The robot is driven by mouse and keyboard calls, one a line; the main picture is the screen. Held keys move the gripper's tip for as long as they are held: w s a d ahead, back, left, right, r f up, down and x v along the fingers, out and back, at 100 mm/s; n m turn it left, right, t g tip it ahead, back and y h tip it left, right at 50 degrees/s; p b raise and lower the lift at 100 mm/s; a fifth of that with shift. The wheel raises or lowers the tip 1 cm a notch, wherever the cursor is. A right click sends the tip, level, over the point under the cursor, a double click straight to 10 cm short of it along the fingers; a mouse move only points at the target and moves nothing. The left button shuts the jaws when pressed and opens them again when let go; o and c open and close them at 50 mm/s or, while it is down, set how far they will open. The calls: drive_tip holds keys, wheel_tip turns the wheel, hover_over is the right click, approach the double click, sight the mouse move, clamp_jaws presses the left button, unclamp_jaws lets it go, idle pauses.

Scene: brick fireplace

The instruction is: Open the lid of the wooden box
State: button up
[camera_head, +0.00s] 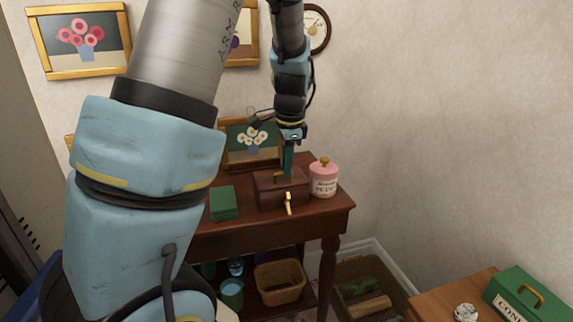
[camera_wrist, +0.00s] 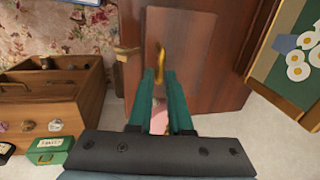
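The wooden box (camera_head: 268,197) is dark brown and stands on the table with its lid (camera_wrist: 195,35) down. A gold handle (camera_wrist: 158,60) sits on the lid, and a pale gold latch (camera_head: 289,204) shows on the front. My gripper (camera_head: 287,174) points down over the lid. In the wrist view my gripper (camera_wrist: 161,72) has its two teal fingers apart, with the handle lined up between their tips. I cannot tell whether either finger touches the handle. The gripper partly hides the lid in the head view.
A pink jar (camera_head: 323,182) stands close on the right of the box. A green box (camera_head: 223,204) is on the left, and a framed flower picture (camera_head: 238,147) stands behind. The dark wooden table (camera_head: 252,235) has a basket (camera_head: 280,284) below. Another table (camera_head: 437,299) is at lower right.

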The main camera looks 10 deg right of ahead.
clamp_jaws()
idle(0.9)
drive_tip(key=shift+w+r, duration=0.1)
